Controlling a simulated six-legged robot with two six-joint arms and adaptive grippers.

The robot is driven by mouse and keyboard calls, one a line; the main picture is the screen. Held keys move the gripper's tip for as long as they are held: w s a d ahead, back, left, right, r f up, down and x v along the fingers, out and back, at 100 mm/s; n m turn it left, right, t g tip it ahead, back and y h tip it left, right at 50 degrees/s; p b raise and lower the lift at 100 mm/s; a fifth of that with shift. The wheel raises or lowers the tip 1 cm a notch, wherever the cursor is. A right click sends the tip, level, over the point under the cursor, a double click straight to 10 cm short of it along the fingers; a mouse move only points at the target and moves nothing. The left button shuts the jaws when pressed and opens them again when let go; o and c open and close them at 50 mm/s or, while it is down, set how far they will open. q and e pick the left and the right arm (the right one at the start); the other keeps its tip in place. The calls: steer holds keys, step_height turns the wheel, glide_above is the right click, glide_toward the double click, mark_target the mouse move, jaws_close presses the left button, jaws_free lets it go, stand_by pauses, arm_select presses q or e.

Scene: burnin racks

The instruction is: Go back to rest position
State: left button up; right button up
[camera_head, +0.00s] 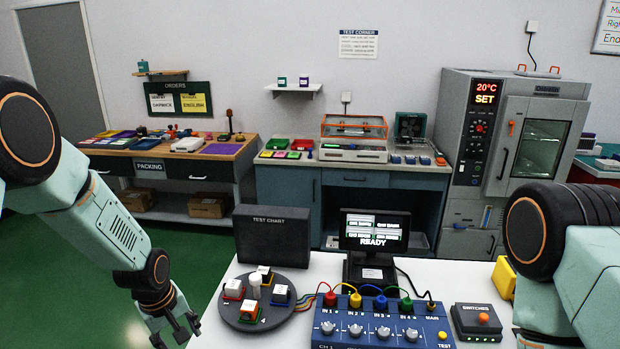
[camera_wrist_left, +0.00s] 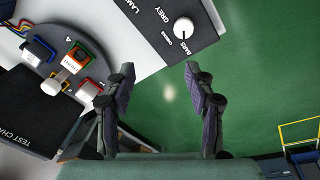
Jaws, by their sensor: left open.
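My left gripper (camera_head: 177,334) hangs at the left of the white table in the head view, over the green floor. In the left wrist view the left gripper (camera_wrist_left: 160,88) is open, with nothing between its fingers and only green floor (camera_wrist_left: 235,110) beyond them. My right arm comes in from the right in the head view, but its gripper is out of the frame.
The white table (camera_head: 325,265) holds a round dark tray (camera_head: 274,318) with several small blocks, a blue box with knobs (camera_head: 380,322), a READY screen (camera_head: 374,231) and a switch box (camera_head: 477,322). Benches and an oven (camera_head: 515,140) stand along the wall.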

arm_select(q)
steer(key=s+d+f+m+b, duration=0.1)
steer(key=f, duration=0.1)
steer(key=s+d+f+m, duration=0.1)
steer(key=s+f, duration=0.1)
steer(key=s+d+f+m+t+b, duration=0.1)
steer(key=f, duration=0.1)
steer(key=shift+s+f+b, duration=0.1)
steer(key=shift+s+b, duration=0.1)
steer(key=shift+b, duration=0.15)
steer(key=s+d+f+m+g+b, duration=0.1)
steer(key=s+d+f+m+b, duration=0.1)
steer(key=s+f+b, duration=0.8)
steer(key=s+d+f+m+g+b, duration=0.2)
steer(key=s+f+m+b, duration=0.2)
steer(key=s+f+b, duration=0.5)
steer(key=s+f, duration=0.6)
steer(key=s, duration=0.4)
steer(key=shift+s+b, duration=0.35)
steer(key=shift+s, duration=0.05)
